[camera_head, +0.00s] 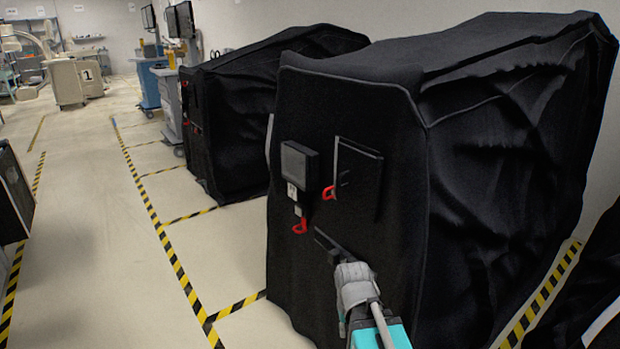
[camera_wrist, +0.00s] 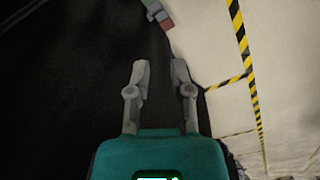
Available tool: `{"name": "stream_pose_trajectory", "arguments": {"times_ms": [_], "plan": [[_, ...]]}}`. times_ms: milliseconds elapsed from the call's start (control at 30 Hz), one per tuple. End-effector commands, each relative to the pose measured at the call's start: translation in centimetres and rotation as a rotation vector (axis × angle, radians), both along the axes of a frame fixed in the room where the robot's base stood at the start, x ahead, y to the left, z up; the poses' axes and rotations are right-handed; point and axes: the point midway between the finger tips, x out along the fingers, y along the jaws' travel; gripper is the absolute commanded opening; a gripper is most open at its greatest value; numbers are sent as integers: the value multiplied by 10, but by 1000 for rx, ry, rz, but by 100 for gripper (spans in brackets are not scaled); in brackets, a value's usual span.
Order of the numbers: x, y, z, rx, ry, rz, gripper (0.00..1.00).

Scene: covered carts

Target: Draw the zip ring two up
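Two red ring-like pulls show on the near black covered cart (camera_head: 400,150) in the head view. The lower red ring (camera_head: 300,226) hangs below a small pale tag, and the upper red ring (camera_head: 328,192) sits at the left edge of a flap panel. I cannot tell which is zip ring two. My gripper (camera_head: 328,248) is just below and right of the lower ring, in front of the cover. In the wrist view my gripper (camera_wrist: 160,68) is open, with nothing between its fingers. A small grey and reddish piece (camera_wrist: 160,14) shows beyond the fingertips, partly cut off.
A dark square box (camera_head: 299,165) is mounted on the cover above the rings. A second covered cart (camera_head: 240,110) stands behind. Yellow-black floor tape (camera_head: 172,255) borders the carts. The pale floor (camera_head: 95,230) to the left is clear.

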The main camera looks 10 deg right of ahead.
Motion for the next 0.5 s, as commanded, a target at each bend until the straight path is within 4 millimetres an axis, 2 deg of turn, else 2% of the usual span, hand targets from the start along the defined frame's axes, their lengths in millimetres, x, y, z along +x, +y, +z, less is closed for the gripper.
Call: {"name": "stream_pose_trajectory", "arguments": {"times_ms": [267, 500], "plan": [[30, -4, 20, -193, -9, -127, 48], [73, 2, 58, -479, -117, -329, 48]]}}
